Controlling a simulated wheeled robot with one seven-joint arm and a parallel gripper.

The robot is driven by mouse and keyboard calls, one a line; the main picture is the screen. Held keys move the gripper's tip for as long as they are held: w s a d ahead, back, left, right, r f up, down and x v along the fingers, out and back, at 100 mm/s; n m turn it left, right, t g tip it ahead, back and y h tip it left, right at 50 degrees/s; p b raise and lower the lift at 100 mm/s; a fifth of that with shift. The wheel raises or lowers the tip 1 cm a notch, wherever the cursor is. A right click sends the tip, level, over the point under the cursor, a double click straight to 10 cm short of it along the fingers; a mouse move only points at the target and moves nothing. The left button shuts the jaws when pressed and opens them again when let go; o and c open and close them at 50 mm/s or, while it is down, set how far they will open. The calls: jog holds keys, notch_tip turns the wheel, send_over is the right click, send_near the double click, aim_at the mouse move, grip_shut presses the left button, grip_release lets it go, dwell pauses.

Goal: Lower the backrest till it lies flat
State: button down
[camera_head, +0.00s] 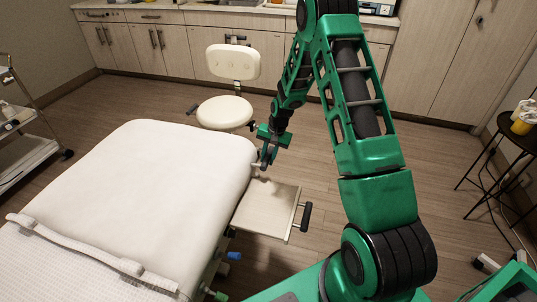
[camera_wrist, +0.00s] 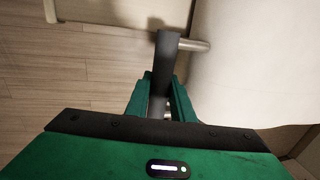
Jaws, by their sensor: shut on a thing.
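The cream padded backrest (camera_head: 150,180) is the far, large section of the treatment bed. Its surface looks near level or only slightly tilted; I cannot tell its exact angle. My gripper (camera_head: 266,160) is at its far right corner. In the wrist view my gripper (camera_wrist: 160,88) is shut on a dark handle (camera_wrist: 165,62), its two green fingers on either side. A short metal stem (camera_wrist: 195,45) joins the handle to the side of the cream pad (camera_wrist: 255,60). The handle's lower end is hidden between the fingers.
A side tray (camera_head: 265,205) with a black handle (camera_head: 305,217) sits just right of the bed, below my gripper. A cream stool (camera_head: 225,112) stands beyond the bed. A trolley (camera_head: 25,135) is at left, a small black table (camera_head: 515,135) at right. Floor between is clear.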

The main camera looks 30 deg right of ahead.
jog(key=shift+s+a+f, duration=0.1)
jog(key=shift+a+f, duration=0.05)
jog(key=shift+f, duration=0.2)
jog(key=c, duration=1.5)
grip_release()
jog(key=shift+f, duration=0.1)
jog(key=shift+c, duration=0.2)
notch_tip(320, 180, up, 11)
jog(key=s+d, duration=0.1)
jog(key=d, duration=0.1)
jog(key=shift+f, duration=0.15)
